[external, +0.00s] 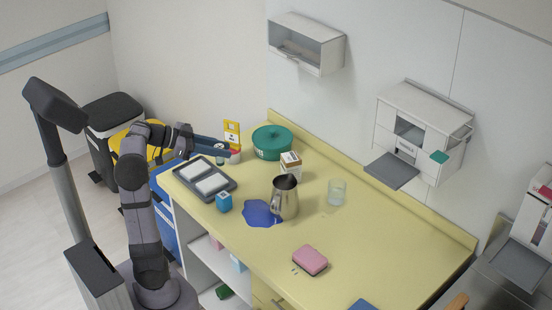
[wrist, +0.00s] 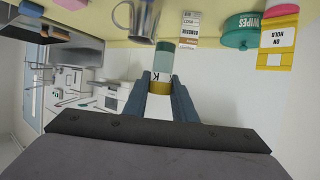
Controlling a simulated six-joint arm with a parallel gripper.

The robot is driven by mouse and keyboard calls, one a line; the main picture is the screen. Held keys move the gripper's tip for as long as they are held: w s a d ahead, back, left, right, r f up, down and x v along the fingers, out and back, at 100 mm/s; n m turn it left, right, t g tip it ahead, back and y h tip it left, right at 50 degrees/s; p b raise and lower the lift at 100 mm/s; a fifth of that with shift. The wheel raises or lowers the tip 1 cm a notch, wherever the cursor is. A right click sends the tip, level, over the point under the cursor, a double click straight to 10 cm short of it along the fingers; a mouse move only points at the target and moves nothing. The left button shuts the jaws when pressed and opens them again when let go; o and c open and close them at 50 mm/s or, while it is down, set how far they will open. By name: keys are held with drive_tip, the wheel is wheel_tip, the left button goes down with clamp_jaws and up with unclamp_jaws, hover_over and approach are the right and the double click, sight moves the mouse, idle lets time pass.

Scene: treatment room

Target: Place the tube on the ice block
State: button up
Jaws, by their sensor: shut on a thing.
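My gripper (wrist: 160,80) is shut on the tube (wrist: 164,60), which has a grey-green body, a white label and a yellow end. In the external view the gripper (external: 216,144) is near the back left of the counter, with the tube (external: 220,156) below its fingers, beyond the grey tray (external: 232,186). Two pale slabs (external: 211,184) lie in the tray. A small blue cube (external: 223,202) with a white mark stands just in front of the tray. I cannot tell which of these is the ice block.
A green wipes tub (external: 272,142), a small box (external: 290,163), a metal jug (external: 285,198), a glass (external: 337,192) and a yellow sign (external: 231,133) stand on the counter (external: 380,225). A blue patch (external: 257,214) lies by the jug. A pink sponge (external: 310,261) lies nearer the front.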

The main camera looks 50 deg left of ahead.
drive_tip(key=shift+s+d+f, duration=0.35)
drive_tip(key=shift+d+f, duration=0.2)
drive_tip(key=shift+f, duration=0.2)
drive_tip(key=shift+m+h, duration=0.3)
drive_tip(key=p, duration=0.2)
hover_over(224, 195)
drive_tip(key=shift+s+f, duration=0.1)
drive_tip(key=shift+f, duration=4.85)
drive_tip(key=shift+f+b, duration=0.2)
drive_tip(key=shift+b, duration=0.25)
drive_tip(key=o, duration=1)
drive_tip(key=shift+r, duration=0.1)
